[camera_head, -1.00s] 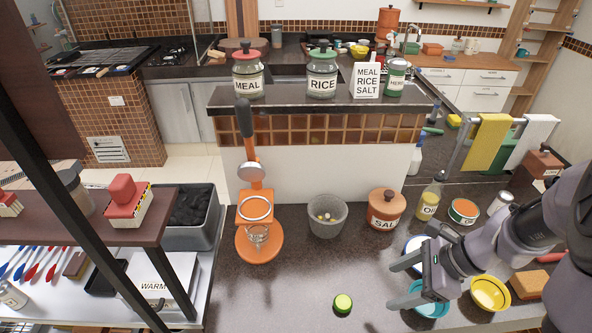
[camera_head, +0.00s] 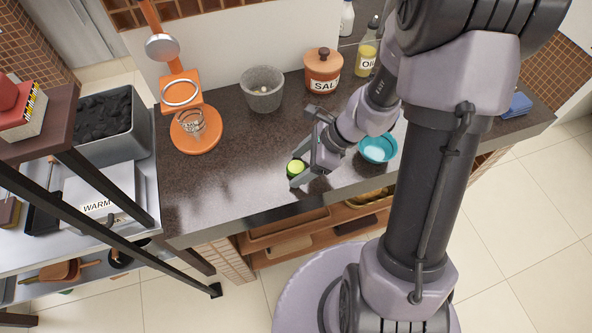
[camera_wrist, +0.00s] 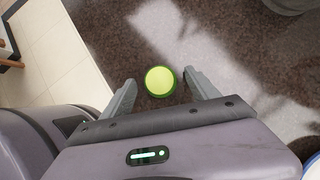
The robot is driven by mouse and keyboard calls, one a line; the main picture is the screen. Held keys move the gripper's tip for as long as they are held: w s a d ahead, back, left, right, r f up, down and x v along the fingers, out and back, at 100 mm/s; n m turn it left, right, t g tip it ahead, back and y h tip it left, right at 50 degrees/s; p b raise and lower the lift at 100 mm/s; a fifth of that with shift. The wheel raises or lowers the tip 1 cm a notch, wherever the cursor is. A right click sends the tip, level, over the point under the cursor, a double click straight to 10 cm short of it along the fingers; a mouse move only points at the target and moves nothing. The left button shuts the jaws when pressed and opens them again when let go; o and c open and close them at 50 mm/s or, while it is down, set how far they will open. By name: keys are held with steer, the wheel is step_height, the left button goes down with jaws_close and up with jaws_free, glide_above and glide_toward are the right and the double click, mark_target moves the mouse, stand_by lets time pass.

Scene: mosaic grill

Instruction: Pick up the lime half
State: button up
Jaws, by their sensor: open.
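The lime half (camera_head: 295,167) lies on the dark speckled counter near its front edge, pale green cut face up. In the wrist view the lime half (camera_wrist: 160,81) sits just ahead of and between the two fingertips. My gripper (camera_head: 301,148) is open, low over the counter, with one finger on each side of the lime's near end. In the wrist view my gripper (camera_wrist: 158,78) shows both fingers spread, with gaps to the lime. Whether a finger touches the lime is unclear in the head view.
An orange juicer (camera_head: 196,143) with a glass stands left on the counter (camera_head: 235,180). A grey pot (camera_head: 262,92), a SAL jar (camera_head: 323,72) and an oil bottle (camera_head: 367,52) stand behind. A turquoise bowl (camera_head: 378,149) is right of my gripper. The counter left of the lime is clear.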

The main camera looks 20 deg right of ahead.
steer(key=c, duration=1.4)
steer(key=shift+r, duration=0.15)
